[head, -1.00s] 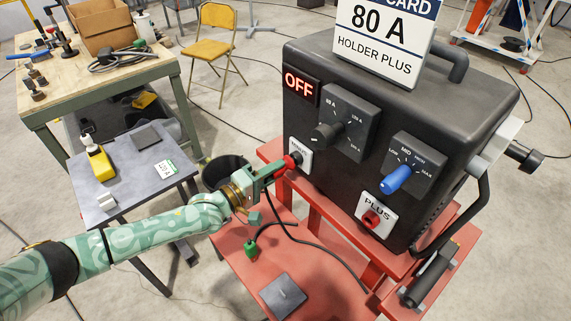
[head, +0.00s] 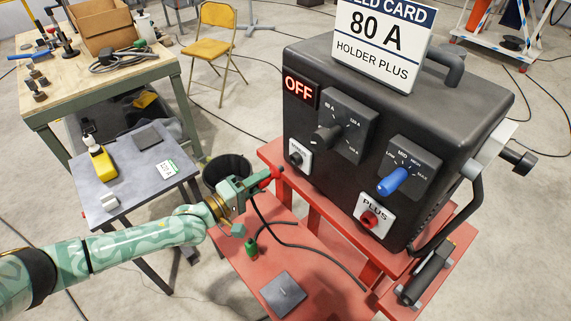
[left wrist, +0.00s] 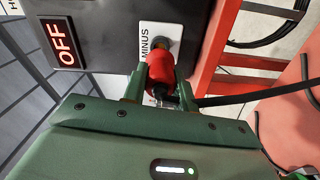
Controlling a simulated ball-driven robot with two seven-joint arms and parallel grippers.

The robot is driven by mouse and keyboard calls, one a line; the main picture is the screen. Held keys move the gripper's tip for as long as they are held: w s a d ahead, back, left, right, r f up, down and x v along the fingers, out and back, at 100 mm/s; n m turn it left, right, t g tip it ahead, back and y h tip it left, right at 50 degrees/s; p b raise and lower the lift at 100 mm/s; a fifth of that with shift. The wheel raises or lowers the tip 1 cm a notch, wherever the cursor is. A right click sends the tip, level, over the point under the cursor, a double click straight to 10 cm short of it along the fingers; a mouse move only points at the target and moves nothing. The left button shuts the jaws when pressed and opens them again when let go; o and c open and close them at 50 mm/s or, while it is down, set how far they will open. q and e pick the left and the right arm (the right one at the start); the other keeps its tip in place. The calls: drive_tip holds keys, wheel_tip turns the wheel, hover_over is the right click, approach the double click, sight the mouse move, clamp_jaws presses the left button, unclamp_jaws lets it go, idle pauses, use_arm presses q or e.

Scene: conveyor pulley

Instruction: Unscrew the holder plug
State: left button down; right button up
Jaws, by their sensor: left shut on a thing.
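My left gripper (head: 266,180) is shut on a red plug (left wrist: 160,68), which also shows in the head view (head: 276,173). A black cable runs from the plug. The plug is apart from the MINUS socket (head: 297,156), a dark round socket on the front of the black welding machine (head: 420,110). In the left wrist view the MINUS socket (left wrist: 167,44) is just beyond the plug's tip. The PLUS socket (head: 370,218) has a red ring and no plug in it. A green plug (head: 251,248) is on the red cart. My right gripper is not in view.
The machine's display (head: 299,89) reads OFF. A card (head: 382,40) on top reads 80 A, HOLDER PLUS. The red cart (head: 320,265) has a dark square pad (head: 283,294) and loose cable. A grey side table (head: 128,195) and a black bucket (head: 228,168) are at left.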

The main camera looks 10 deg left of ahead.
use_arm(q)
drive_tip(key=shift+p+v, duration=0.5)
drive_tip(key=shift+v, duration=1.3)
drive_tip(key=m, duration=1.2)
